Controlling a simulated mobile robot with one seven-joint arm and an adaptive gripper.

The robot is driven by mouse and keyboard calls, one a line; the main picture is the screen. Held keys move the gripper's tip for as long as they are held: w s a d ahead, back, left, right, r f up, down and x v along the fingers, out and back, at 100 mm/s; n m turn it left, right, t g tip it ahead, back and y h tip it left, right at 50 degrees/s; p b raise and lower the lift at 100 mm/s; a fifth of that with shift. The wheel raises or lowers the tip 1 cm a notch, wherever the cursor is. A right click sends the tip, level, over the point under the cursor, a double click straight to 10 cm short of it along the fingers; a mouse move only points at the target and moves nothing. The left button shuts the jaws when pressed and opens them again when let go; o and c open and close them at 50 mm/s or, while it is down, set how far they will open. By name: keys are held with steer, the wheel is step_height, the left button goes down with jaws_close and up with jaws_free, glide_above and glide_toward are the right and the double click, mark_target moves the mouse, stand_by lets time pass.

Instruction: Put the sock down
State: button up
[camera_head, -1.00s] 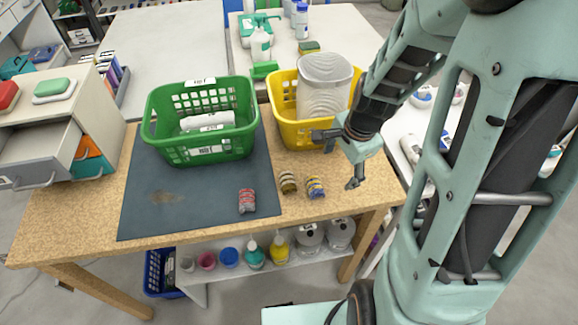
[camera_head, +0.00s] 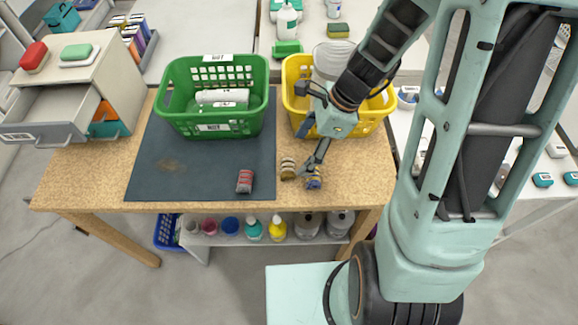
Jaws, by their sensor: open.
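Three small rolled socks rest near the front of the wooden table (camera_head: 352,180). The red-and-grey sock (camera_head: 245,181) is on the dark mat (camera_head: 165,185). The brown striped sock (camera_head: 288,168) and the blue-and-yellow sock (camera_head: 313,181) are on bare wood to its right. My gripper (camera_head: 308,150) is open, with its fingers spread. Its lower finger reaches down at the blue-and-yellow sock and partly covers it. I cannot tell whether they touch. No sock shows held between the fingers.
A green basket (camera_head: 214,127) with a white roll inside stands on the mat. A yellow basket (camera_head: 375,115) holding a clear container stands behind my gripper. A drawer unit (camera_head: 70,95) is at left. Bottles and cups fill the shelf below. The table's front right is clear.

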mark_target(289, 166)
steer(key=x, duration=0.5)
steer(key=b+x, duration=0.1)
steer(key=x, duration=0.2)
steer(key=shift+w+a, duration=0.1)
steer(key=shift+w, duration=0.2)
steer(key=shift+c, duration=0.4)
steer(key=c, duration=1.1)
steer(key=shift+o, duration=0.2)
steer(key=shift+r, duration=0.15)
